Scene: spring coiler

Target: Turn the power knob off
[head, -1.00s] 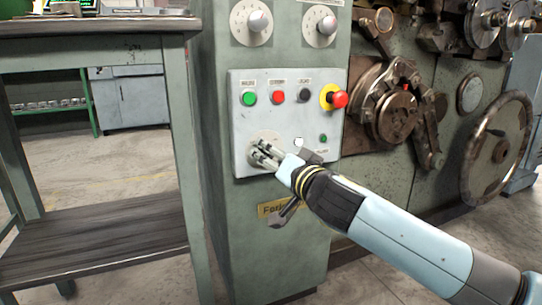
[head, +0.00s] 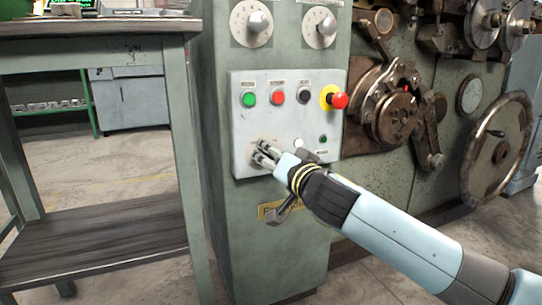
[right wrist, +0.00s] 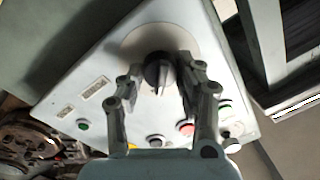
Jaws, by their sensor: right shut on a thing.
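The power knob (right wrist: 159,72) is a black knob with a pale pointer mark, on a round pale dial plate (right wrist: 133,45) in the right wrist view. My right gripper (right wrist: 161,76) has a finger on each side of the knob and is shut on it. In the head view, my right gripper (head: 264,153) is at the lower left of the pale control panel (head: 246,126). There its fingers hide most of the knob. My left gripper is not in view.
Above the gripper are a green button (head: 249,99), a red button (head: 277,97), a black button (head: 304,95) and a red emergency stop (head: 339,101). Two dials sit higher up. A workbench (head: 90,60) stands left; a handwheel (head: 497,150) is at right.

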